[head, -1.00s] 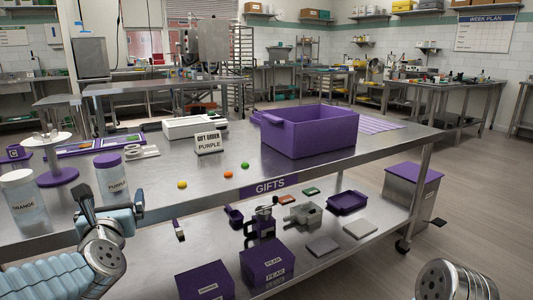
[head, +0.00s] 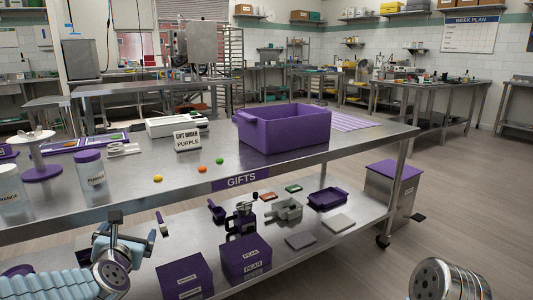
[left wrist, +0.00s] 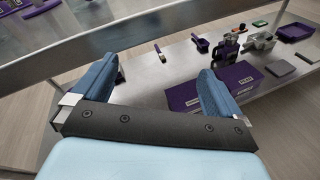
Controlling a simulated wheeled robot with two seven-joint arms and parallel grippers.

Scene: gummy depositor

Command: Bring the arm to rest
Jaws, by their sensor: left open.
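My left arm comes in at the lower left of the head view. Its gripper (head: 118,232) is in front of the steel table's front edge, above the lower shelf. In the left wrist view the gripper (left wrist: 155,85) has its two blue fingers wide apart with nothing between them. The lower shelf shows beyond the fingers. Of my right arm, only a metal link at the lower right of the head view shows; its gripper is out of view.
The steel table (head: 130,185) carries a purple bin (head: 285,132), a gift order sign (head: 187,140), several gummies and lidded jars (head: 90,170). The lower shelf (head: 345,228) holds purple boxes (head: 245,257) and small tools.

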